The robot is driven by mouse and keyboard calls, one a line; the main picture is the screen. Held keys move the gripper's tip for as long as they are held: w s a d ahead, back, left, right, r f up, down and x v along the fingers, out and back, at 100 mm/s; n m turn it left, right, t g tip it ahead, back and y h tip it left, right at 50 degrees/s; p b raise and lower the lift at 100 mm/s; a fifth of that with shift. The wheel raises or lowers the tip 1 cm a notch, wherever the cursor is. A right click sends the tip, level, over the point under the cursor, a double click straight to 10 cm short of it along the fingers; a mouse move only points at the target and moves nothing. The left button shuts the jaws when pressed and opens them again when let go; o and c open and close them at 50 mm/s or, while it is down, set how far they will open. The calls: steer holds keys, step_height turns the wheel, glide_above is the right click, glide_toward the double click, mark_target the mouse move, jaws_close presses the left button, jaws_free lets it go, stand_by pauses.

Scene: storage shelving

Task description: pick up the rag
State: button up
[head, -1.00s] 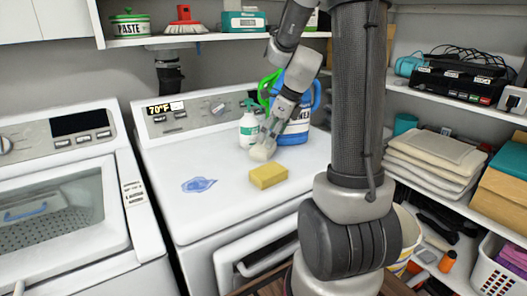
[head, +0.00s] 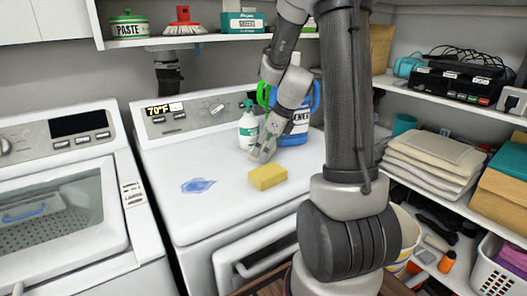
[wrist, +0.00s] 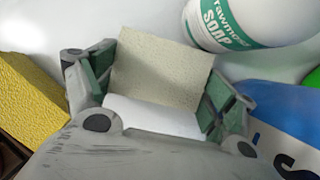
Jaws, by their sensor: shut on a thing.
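The rag shows in the wrist view as a cream, finely textured square piece (wrist: 165,70) between the fingers of my gripper (wrist: 155,88). The gripper is shut on it, with one green-padded finger at each side. In the head view my gripper (head: 258,154) is low over the washer top, just behind the yellow sponge (head: 267,178) and in front of the white soap bottle (head: 248,130). The rag is mostly hidden by the fingers there. I cannot tell whether it still touches the washer top.
A blue detergent jug (head: 298,128) stands close behind and right of my gripper. A blue puddle (head: 198,186) lies on the white washer top (head: 220,215), whose front left is otherwise clear. A shelf (head: 220,38) hangs above the back. Folded cloths (head: 435,150) are stacked on the right shelving.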

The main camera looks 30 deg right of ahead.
steer(key=shift+r, duration=0.55)
step_height(320, 180, up, 2)
steer(key=shift+r, duration=0.1)
steer(key=shift+s+d+r, duration=0.2)
steer(key=shift+s+d, duration=0.25)
steer(key=shift+s, duration=0.15)
steer(key=s+d, duration=0.3)
steer(key=s, duration=0.1)
steer(key=s+d, duration=0.3)
steer(key=s, duration=0.2)
steer(key=s+d, duration=0.4)
steer(key=shift+s, duration=0.15)
